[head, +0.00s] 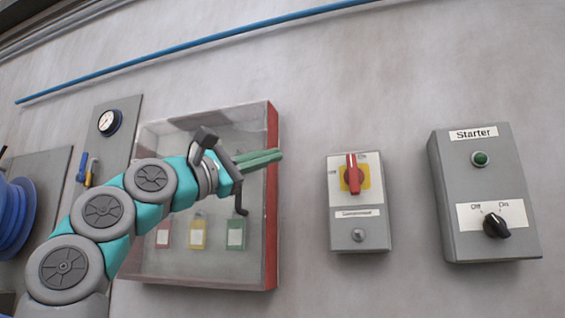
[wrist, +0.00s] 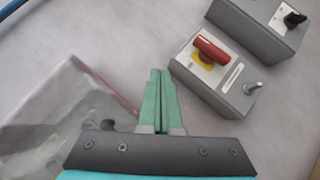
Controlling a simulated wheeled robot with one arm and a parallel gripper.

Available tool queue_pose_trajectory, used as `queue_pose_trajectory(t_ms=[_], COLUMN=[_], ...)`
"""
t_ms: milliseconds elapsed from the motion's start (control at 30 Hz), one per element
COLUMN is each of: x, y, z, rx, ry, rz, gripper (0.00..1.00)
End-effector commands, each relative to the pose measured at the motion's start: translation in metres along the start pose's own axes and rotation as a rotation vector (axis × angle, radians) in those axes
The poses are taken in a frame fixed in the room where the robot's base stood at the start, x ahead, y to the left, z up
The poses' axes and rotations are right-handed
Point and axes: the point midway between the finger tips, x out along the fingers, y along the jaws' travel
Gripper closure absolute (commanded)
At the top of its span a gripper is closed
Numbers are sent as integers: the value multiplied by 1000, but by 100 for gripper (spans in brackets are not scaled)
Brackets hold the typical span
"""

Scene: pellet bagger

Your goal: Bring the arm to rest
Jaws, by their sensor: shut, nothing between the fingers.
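My gripper (head: 280,155) is raised in front of the wall, before a clear-fronted cabinet with a red side. Its green fingers are together, with nothing between them. In the wrist view the shut fingers (wrist: 160,72) point toward the wall, left of and below a grey switch box. The fingers look apart from the cabinet and the boxes, but the exact distance to the wall cannot be told. My arm reaches up from the lower left and hides part of the cabinet.
The cabinet (head: 272,200) holds several coloured tags. Right of it are an isolator box (head: 345,212) with an upright red handle (head: 352,173) and a Starter box (head: 460,180) with a black knob (head: 496,226). A blue pipe (head: 200,42) runs above. A gauge (head: 108,122) and blue hose (head: 14,215) are left.

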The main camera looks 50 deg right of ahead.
Motion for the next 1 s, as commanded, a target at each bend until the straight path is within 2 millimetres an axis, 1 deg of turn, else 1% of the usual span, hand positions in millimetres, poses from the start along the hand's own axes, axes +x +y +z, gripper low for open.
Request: queue_pose_trajectory(t_ms=[100, 300, 367, 433, 467, 567, 600, 667, 700, 733, 800, 867, 900, 967, 1000], x=[-4, -4, -4, -4, -5, -11, -17, -30, -41, -49, -74, -100, -119, -147, -170], y=[1, 2, 6, 19, 28, 70, 91, 124, 145, 158, 189, 211, 223, 237, 244], z=[1, 1, 1, 3, 3, 5, 3, 0, -4, -6, -17, -27, -36, -47, -58], rx=[0, -1, -13, -49, -73, -195, -259, -356, -421, -469, -579, -669, -730, -815, -871], ry=[0, -1, -4, -13, -18, -49, -67, -96, -117, -135, -177, -216, -245, -291, -322], rz=[-1, 0, 13, 52, 78, 210, 278, 389, 468, 521, 657, 775, 854, 971, 1055], gripper=[100, 100, 100, 100, 100, 100, 100, 100, 100, 100, 100, 100, 100, 100, 100])
